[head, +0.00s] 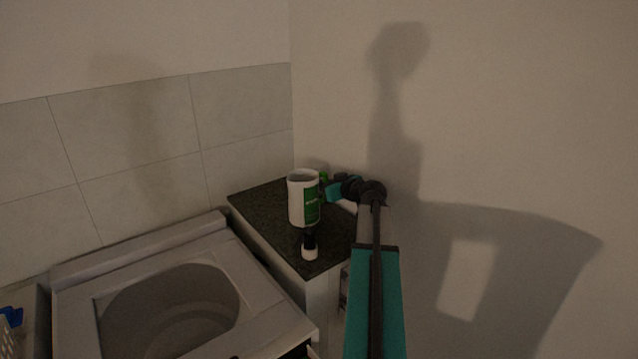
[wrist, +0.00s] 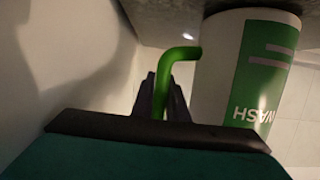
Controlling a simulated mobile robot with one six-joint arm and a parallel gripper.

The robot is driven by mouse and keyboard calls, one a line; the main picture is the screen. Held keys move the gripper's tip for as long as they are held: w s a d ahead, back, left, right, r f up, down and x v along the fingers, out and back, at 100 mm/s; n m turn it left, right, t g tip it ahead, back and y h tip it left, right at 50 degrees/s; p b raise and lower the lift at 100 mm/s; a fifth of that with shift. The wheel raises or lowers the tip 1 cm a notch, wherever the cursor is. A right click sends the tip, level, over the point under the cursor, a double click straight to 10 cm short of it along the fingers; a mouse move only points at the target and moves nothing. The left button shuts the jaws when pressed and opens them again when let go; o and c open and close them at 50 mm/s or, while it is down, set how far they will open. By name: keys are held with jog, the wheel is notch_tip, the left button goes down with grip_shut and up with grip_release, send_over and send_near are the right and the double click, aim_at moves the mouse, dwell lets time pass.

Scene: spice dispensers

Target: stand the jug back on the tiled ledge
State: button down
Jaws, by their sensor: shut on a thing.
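The jug (head: 303,200) is a white cylinder with a green label and a green handle. In the head view it is upright over the dark speckled ledge top (head: 262,207), near its middle. In the wrist view the jug (wrist: 238,75) appears upside down, its base close to the grey surface at the top; I cannot tell whether it touches. My gripper (head: 329,190) reaches in from the right side of the jug. In the wrist view my gripper (wrist: 166,97) is shut on the green handle (wrist: 178,62). The fingertips are partly hidden behind the handle.
A small white bottle with a black top (head: 310,252) stands at the ledge's front, close before the jug. A top-loading washer (head: 180,290) with an open drum adjoins on the left. Wall tiles (head: 240,110) rise behind; a plain wall (head: 520,130) closes the right.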

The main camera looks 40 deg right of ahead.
dwell(0.4)
jog(key=c, duration=1.7)
grip_release()
jog(key=shift+c, duration=0.2)
jog(key=shift+r, duration=0.1)
jog(key=b+v, duration=0.3)
jog(key=v, duration=0.9)
jog(key=shift+w, duration=0.1)
jog(key=p+x, duration=0.2)
jog(key=x, duration=0.8)
jog(key=shift+p, duration=0.3)
jog(key=shift+w+f, duration=0.3)
jog(key=shift+w, duration=0.35)
